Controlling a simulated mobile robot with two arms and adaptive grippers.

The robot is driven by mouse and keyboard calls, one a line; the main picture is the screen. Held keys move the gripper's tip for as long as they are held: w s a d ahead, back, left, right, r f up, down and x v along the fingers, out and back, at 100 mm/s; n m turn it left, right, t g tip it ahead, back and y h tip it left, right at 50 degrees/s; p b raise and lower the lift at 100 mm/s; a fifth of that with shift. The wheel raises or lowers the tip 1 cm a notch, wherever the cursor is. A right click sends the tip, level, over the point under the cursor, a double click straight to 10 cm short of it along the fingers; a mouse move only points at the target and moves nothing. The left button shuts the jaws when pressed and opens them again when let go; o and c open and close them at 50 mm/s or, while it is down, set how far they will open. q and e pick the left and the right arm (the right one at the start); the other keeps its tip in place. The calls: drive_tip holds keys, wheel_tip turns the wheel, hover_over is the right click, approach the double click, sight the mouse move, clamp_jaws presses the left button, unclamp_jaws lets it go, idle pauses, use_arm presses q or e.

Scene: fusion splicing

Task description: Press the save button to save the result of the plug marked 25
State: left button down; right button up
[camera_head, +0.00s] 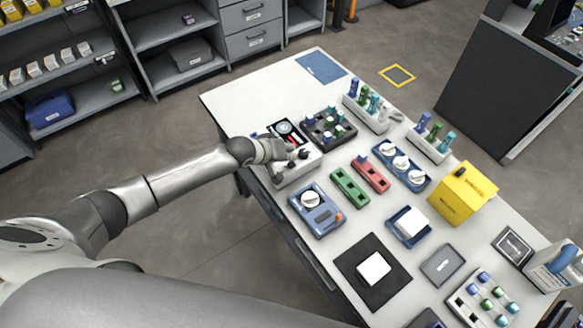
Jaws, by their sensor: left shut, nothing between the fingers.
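A light grey device (299,174) with a dark top and a round display (284,127) stands at the table's left edge. My left gripper (298,154) is shut and empty, over the front part of this device. It covers part of the device's top, and I cannot make out a save button or tell whether the fingers touch the surface. Several small plugs stand in a dark tray (345,140) beside the device, and others stand in two white racks at the back. No number 25 is readable. My right gripper is out of view.
The white table (236,98) also bears a blue unit with a white dial (318,213), green and red blocks (350,188), a blue three-dial unit (401,166) and a yellow box (463,193). Its far left corner is mostly clear. Shelves stand behind at the left.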

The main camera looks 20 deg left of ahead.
use_arm(q)
drive_tip(key=shift+f, duration=0.15)
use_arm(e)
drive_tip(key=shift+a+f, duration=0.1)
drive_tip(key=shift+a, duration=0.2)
use_arm(q)
drive_tip(key=shift+f, duration=0.15)
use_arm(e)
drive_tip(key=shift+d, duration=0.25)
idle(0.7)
use_arm(q)
drive_tip(key=shift+f, duration=0.3)
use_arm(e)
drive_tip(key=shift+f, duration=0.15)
